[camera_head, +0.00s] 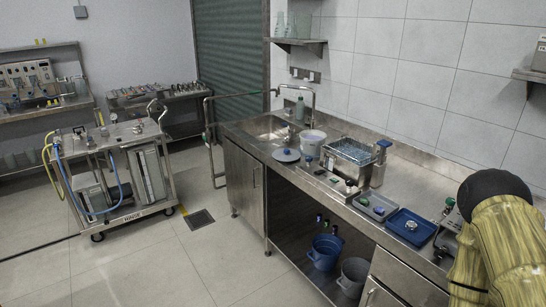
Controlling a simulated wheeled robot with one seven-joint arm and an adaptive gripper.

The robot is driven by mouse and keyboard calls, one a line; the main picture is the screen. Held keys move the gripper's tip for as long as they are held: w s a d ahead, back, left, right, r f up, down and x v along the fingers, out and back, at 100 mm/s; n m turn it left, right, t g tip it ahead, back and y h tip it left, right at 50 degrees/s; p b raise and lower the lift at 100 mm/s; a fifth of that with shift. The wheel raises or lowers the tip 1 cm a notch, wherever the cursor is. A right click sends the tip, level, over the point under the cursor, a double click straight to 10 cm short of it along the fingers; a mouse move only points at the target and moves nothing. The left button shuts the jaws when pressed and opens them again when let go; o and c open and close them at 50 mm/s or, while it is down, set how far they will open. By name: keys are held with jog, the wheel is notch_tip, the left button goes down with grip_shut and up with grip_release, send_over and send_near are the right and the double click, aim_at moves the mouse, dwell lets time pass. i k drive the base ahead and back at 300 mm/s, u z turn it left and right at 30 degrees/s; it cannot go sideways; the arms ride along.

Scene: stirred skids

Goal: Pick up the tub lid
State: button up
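A round, flat grey-blue lid with a small dark knob (287,156) lies on the steel counter, just in front of the sink; it appears to be the tub lid. A pale whitish tub (312,144) stands just right of it, apart from the lid. A yellow-brown, black-capped part at the lower right looks like my own arm. My gripper is out of view, so its state does not show.
The steel counter (285,172) carries a wire basket (351,149), a canister (380,165), a grey tray (360,207) and a blue tray (425,234). Buckets (325,253) stand below.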

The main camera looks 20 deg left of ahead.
aim_at(282, 155)
jog(key=u, duration=0.7)
jog(key=i, duration=0.85)
jog(key=u, duration=0.55)
jog(key=i, duration=1.1)
jog(key=z, duration=0.4)
